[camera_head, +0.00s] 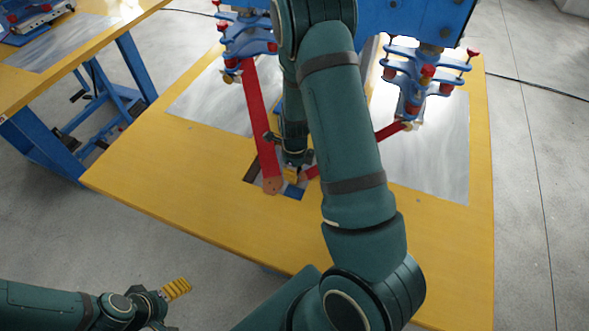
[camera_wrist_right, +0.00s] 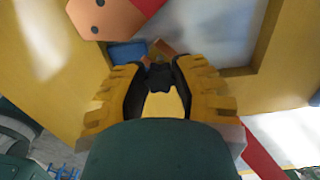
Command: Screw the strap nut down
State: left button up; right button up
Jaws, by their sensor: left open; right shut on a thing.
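My right gripper (camera_head: 292,173) points down into the cutout in the yellow table, between the ends of two red straps. In the right wrist view its yellow ribbed fingers (camera_wrist_right: 160,78) are closed on a small dark piece, which I take to be the strap nut; its outline and thread are mostly hidden. One red strap (camera_head: 262,125) ends in a rounded tip beside the gripper, and that tip (camera_wrist_right: 110,15) shows in the right wrist view. The other red strap (camera_head: 388,131) runs in from the right. My left gripper (camera_head: 176,290) is open and empty, off the table at lower left.
The yellow table (camera_head: 200,215) has bare front space and grey metal plates (camera_head: 440,150). Blue clamp units with red knobs (camera_head: 425,75) and (camera_head: 248,40) stand at the back. A second table (camera_head: 80,50) is at upper left. My right arm covers the middle.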

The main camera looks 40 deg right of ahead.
dwell(0.4)
jog(key=shift+f, duration=0.25)
jog(key=shift+f, duration=0.2)
dwell(0.3)
dwell(0.7)
jog(key=shift+f, duration=0.4)
dwell(0.8)
